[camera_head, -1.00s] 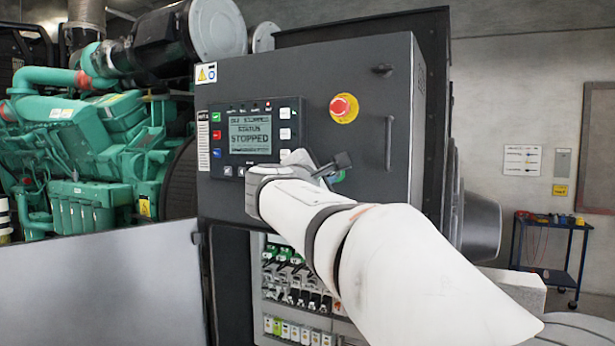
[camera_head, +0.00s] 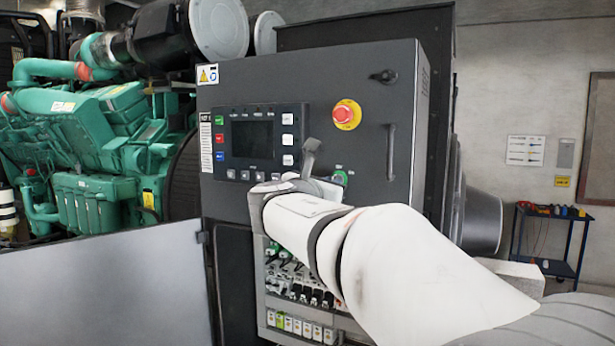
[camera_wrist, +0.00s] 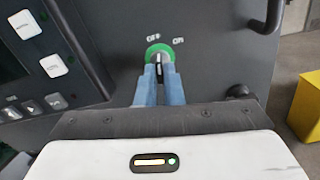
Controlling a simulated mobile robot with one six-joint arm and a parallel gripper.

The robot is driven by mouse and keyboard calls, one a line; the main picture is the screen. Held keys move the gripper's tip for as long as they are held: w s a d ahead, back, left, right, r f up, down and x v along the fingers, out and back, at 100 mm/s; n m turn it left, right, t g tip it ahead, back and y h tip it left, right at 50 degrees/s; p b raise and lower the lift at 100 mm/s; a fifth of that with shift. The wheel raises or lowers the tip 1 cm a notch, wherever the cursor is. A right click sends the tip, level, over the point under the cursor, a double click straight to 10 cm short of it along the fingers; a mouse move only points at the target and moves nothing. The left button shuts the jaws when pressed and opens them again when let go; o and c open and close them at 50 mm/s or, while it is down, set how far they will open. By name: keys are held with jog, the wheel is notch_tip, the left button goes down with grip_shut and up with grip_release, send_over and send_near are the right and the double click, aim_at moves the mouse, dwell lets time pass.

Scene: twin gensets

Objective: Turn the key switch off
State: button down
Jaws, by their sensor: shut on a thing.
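The key switch (camera_wrist: 152,49) shows in the wrist view as a green ring with a dark key handle (camera_wrist: 160,58) in the middle. "OFF" and "ON" are printed above it, and the handle stands near the OFF side. My gripper (camera_wrist: 160,72) is shut on the key handle, with one blue finger on each side. In the head view the switch's green ring (camera_head: 340,178) shows at the right of my wrist; my wrist and arm hide the fingers there.
The control panel's display (camera_head: 252,138) is dark. A red emergency stop button (camera_head: 344,114) sits above the switch, and a door handle (camera_head: 391,152) to its right. A yellow box (camera_wrist: 307,108) shows at the right in the wrist view. A tool cart (camera_head: 547,240) stands far right.

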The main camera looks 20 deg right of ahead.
jog(key=shift+r+n+p, duration=0.25)
jog(key=shift+n+p, duration=0.35)
jog(key=shift+n, duration=0.4)
jog(key=c, duration=1.6)
grip_release()
jog(key=shift+f, duration=0.2)
jog(key=shift+o, duration=0.2)
jog(key=b+v, duration=0.2)
jog(key=v, duration=0.5)
jog(key=shift+s+a, duration=0.3)
jog(key=shift+a, duration=0.05)
